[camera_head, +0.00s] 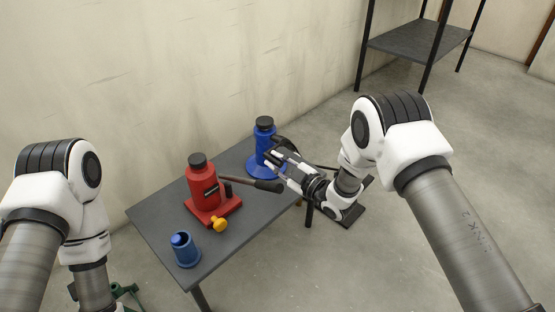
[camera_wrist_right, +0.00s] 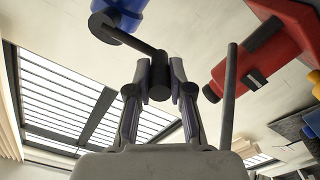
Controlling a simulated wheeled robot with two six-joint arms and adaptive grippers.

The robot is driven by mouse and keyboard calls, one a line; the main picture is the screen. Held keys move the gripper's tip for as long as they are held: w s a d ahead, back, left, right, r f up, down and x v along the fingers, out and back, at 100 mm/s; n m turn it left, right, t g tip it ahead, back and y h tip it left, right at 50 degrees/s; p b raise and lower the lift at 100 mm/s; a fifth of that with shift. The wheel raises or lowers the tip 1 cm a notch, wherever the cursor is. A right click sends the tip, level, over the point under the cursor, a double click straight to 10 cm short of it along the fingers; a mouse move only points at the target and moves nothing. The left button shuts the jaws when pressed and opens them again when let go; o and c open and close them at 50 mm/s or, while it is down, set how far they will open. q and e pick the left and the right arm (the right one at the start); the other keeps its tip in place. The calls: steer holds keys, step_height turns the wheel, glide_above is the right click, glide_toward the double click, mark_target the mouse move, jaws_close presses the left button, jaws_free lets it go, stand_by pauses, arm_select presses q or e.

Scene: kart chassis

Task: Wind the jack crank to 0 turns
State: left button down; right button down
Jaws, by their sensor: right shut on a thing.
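The blue jack (camera_head: 264,140) with a black top stands at the far right end of the table. Its black crank (camera_head: 283,142) sticks out to the right. In the wrist view the crank arm (camera_wrist_right: 130,36) runs from the blue jack (camera_wrist_right: 128,10) to a dark handle (camera_wrist_right: 158,82). My right gripper (camera_head: 277,160) is beside the blue jack. The wrist view shows its two fingers (camera_wrist_right: 159,80) shut on that handle. Its grip in the head view is partly hidden by the fingers. My left arm hangs at the lower left, with its gripper out of view.
A red jack (camera_head: 202,187) with a dark lever (camera_head: 262,185) stands mid-table, its lever close to my right gripper. A yellow knob (camera_head: 218,224) and a blue cup (camera_head: 185,250) are nearer the front of the grey table (camera_head: 152,225). A dark shelf (camera_head: 420,40) stands behind.

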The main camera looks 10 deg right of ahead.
steer(key=f+n, duration=0.1)
steer(key=n, duration=0.1)
steer(key=f+n, duration=0.2)
steer(key=w+d+f+n+b, duration=0.1)
steer(key=n, duration=0.2)
steer(key=shift+d+f, duration=0.1)
steer(key=shift+f, duration=0.1)
steer(key=n, duration=0.1)
steer(key=d+f+n, duration=0.1)
steer(key=w+n, duration=0.1)
steer(key=n, duration=0.1)
steer(key=shift+d+f, duration=0.15)
steer(key=shift+f, duration=0.1)
steer(key=shift+w+d+f+n, duration=0.25)
steer(key=shift+d+n, duration=0.15)
steer(key=shift+n, duration=0.4)
steer(key=shift+w+d+f+n, duration=0.15)
steer(key=shift+w+d+n, duration=0.2)
steer(key=shift+n, duration=0.5)
steer(key=shift+w+d+f+n, duration=0.1)
steer(key=shift+w+d+n, duration=0.25)
steer(key=shift+n, duration=0.5)
steer(key=shift+d, duration=0.1)
steer(key=c, duration=1.1)
jaws_free()
steer(key=shift+o, duration=0.2)
